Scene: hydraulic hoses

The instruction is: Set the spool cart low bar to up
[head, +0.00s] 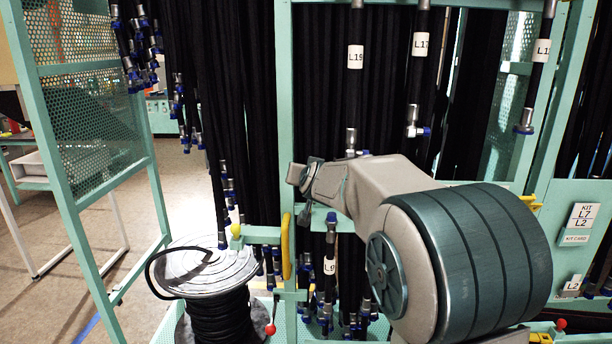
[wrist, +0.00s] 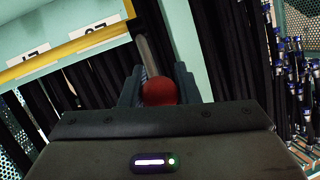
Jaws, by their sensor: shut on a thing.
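In the wrist view, my gripper (wrist: 160,90) is closed around a red ball knob (wrist: 162,91), one dark finger on each side. A grey rod (wrist: 147,56) shows just beyond the knob. In the head view my gripper is hidden behind my arm. A spool (head: 205,268) with a pale top and black hose wound on it stands at lower left. Beside it is a red-knobbed lever (head: 270,328). A short green bar (head: 262,235) has yellow parts at its ends. I cannot tell which part is the low bar, or whether it is up.
Black hoses (head: 243,110) hang closely behind my arm from a green frame (head: 287,90). A perforated green panel (head: 85,110) stands at left. A kit card (head: 580,215) is at right. Floor shows at left.

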